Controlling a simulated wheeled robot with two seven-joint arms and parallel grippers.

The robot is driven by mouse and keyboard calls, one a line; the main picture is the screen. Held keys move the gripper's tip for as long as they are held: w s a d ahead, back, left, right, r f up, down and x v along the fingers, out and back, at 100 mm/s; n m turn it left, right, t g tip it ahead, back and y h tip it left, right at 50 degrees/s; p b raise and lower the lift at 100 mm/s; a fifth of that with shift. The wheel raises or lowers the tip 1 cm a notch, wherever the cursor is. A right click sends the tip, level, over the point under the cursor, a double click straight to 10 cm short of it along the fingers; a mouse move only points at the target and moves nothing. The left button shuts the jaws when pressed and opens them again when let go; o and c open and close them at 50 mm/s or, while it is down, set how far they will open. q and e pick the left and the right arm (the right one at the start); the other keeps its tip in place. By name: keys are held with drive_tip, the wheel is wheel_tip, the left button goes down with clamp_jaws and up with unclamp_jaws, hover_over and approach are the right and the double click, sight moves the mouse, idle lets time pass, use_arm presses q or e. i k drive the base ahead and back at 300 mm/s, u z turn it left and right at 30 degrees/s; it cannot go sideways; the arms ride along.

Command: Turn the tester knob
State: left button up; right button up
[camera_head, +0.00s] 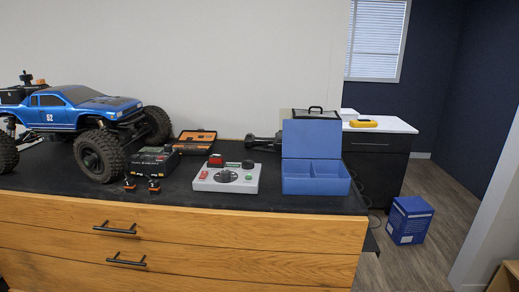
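The tester (208,185) is a light grey box on the black worktop, near the middle of the view. A dark round knob (227,177) with green around it sits in the middle of its top face. A red part (215,160) and a black part (247,164) stand at its back edge, and a small red patch lies at its left. The knob's pointer direction is too small to tell. Neither of my grippers is in view, and nothing touches the tester.
Left of the tester are a black battery-like box (153,160) with small orange-tipped connectors in front, and a large blue crawler truck (75,108). An open orange-lined case (194,141) lies behind. An open blue box (315,186) stands close on the right.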

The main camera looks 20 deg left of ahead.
sight(225, 174)
drive_tip(key=k, duration=1.05)
drive_tip(key=u, duration=1.25)
drive_tip(key=i, duration=0.9)
drive_tip(key=z, duration=0.55)
drive_tip(key=i, duration=0.7)
drive_tip(key=z, duration=0.75)
